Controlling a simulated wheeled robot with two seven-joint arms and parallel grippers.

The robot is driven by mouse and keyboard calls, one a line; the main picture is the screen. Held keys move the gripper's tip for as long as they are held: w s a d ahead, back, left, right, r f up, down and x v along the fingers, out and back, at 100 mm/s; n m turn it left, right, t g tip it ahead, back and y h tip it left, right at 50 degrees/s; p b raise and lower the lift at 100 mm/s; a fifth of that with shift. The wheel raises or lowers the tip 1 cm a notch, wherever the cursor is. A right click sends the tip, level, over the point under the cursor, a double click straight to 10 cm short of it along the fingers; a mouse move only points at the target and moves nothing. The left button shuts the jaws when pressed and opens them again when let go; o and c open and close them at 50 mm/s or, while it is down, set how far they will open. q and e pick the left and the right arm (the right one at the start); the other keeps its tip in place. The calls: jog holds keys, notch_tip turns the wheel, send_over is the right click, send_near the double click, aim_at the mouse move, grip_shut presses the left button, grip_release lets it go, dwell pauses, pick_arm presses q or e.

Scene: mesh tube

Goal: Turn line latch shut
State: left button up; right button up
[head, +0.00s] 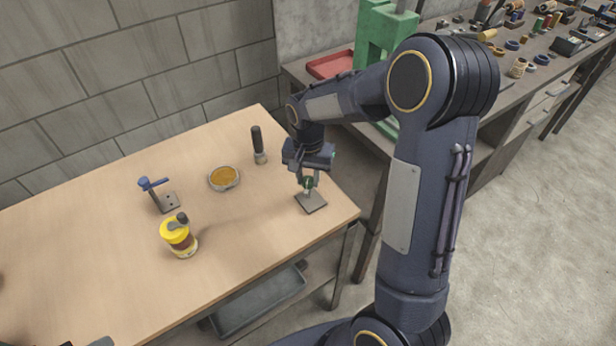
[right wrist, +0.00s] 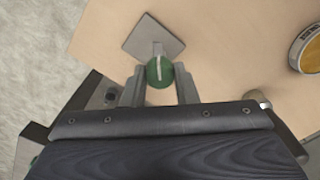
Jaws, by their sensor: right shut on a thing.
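A green round knob (right wrist: 153,72) with a pale line across it stands on a short post above a grey square plate (right wrist: 143,32). In the right wrist view the line runs nearly up and down the picture. In the head view the plate (head: 311,203) lies near the table's right corner, with the green knob largely hidden by the gripper. My right gripper (head: 307,183) points down over the plate. Its two fingers close on the knob from both sides, as the right wrist view shows (right wrist: 160,75).
On the wooden table (head: 90,260) stand a blue-handled metal bracket (head: 158,193), a yellow-topped jar (head: 178,238), a round dish of amber stuff (head: 224,178) and a dark-handled brush (head: 258,146). A cluttered workbench (head: 510,90) stands behind to the right. The table's front middle is clear.

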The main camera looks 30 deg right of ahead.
aim_at(308, 179)
jog(key=m, duration=0.3)
jog(key=shift+r+m, duration=0.1)
jog(key=shift+m, duration=0.2)
jog(key=m+p, duration=0.1)
jog(key=m, duration=0.3)
jog(key=shift+m, duration=0.7)
jog(key=o, duration=1)
notch_tip(308, 179, up, 8)
jog(key=shift+f+p, duration=0.15)
jog(key=shift+p, duration=0.2)
